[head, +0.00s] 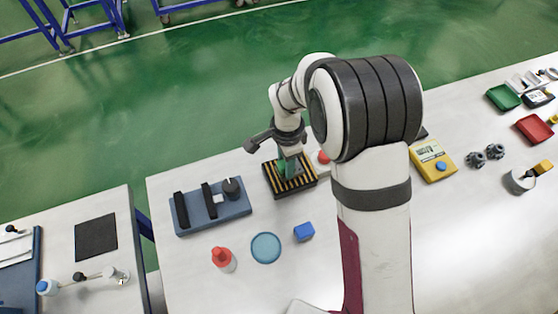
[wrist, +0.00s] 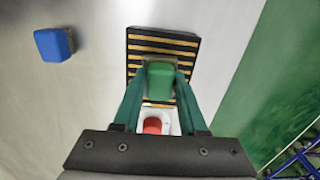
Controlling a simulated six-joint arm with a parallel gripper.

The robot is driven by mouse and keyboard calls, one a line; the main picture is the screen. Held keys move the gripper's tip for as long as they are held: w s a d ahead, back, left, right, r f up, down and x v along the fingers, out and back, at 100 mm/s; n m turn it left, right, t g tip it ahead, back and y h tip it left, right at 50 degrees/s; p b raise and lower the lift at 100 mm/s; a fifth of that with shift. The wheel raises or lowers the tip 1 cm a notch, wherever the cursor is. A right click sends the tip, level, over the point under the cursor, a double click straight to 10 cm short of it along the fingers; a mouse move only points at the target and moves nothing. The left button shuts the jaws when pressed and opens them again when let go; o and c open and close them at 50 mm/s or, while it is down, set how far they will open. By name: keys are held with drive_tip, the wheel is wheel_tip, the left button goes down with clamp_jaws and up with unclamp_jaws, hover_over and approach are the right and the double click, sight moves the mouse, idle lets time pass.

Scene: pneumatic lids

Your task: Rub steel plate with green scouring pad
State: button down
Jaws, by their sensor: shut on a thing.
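My gripper (wrist: 158,88) is shut on the green scouring pad (wrist: 160,80), with one finger on each side of it. The pad is over a black base with yellow stripes (wrist: 135,35). In the head view the pad (head: 283,168) is partly hidden by my gripper (head: 290,170), low over the same striped base (head: 272,184). A greyish edge shows around the pad in the wrist view. I cannot tell whether it is the steel plate, or whether the pad touches what is under it.
A red button on a white base (head: 324,157) is right beside the striped base. A blue-grey fixture (head: 212,210) stands left. A blue block (head: 304,231), a light-blue disc (head: 265,248) and a red-topped bottle (head: 223,260) lie nearer. A yellow meter (head: 433,162) stands right.

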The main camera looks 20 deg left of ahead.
sight(300, 164)
drive_tip(key=shift+w+d, duration=1.3)
drive_tip(key=shift+w, duration=0.2)
drive_tip(key=shift+s+a, duration=2)
drive_tip(key=shift+s, duration=0.3)
wheel_tip(300, 164, up, 8)
drive_tip(key=shift+r, duration=0.15)
